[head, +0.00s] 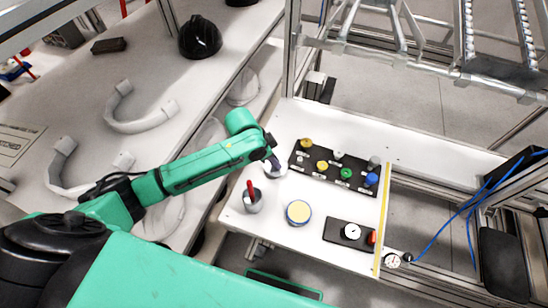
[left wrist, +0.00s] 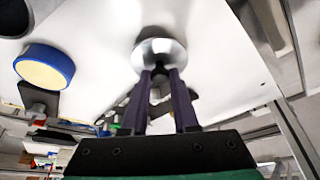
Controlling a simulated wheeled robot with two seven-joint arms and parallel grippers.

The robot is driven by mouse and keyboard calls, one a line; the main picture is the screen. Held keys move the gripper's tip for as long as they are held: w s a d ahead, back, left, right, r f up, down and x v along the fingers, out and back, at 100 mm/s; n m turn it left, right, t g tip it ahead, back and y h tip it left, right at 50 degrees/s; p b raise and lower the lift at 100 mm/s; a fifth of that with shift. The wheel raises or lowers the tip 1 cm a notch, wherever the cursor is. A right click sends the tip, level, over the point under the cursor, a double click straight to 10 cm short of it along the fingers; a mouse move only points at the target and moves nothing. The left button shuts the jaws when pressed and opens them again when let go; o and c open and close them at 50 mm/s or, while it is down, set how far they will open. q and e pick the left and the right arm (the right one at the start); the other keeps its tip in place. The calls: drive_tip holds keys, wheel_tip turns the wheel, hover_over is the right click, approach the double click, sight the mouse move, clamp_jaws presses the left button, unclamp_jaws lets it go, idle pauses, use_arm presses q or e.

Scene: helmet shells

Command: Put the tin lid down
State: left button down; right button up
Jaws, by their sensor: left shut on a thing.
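The tin lid (left wrist: 158,52) is a shiny silver disc with a dark knob. In the left wrist view, my left gripper (left wrist: 160,76) is shut on the knob. In the head view the lid (head: 275,171) shows partly behind the left gripper (head: 271,160), over the left part of the white table. I cannot tell whether it touches the table. A round blue-rimmed tin (head: 299,212) with a pale yellow top stands to the lower right of the lid; it also shows in the left wrist view (left wrist: 45,67). My right gripper is not in view.
A grey cup (head: 253,203) with a red-handled thing stands just below the lid. A black board (head: 333,172) with several coloured knobs lies to its right. A dark plate with a gauge (head: 351,232) lies near the front. A yellow strip (head: 383,220) crosses the table's right part.

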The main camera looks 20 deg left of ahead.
use_arm(q)
drive_tip(key=shift+f, duration=0.3)
drive_tip(key=c, duration=0.7)
unclamp_jaws()
drive_tip(key=shift+r, duration=0.25)
drive_tip(key=v, duration=1.2)
drive_tip(key=shift+r+b, duration=0.3)
drive_tip(key=shift+r, duration=0.05)
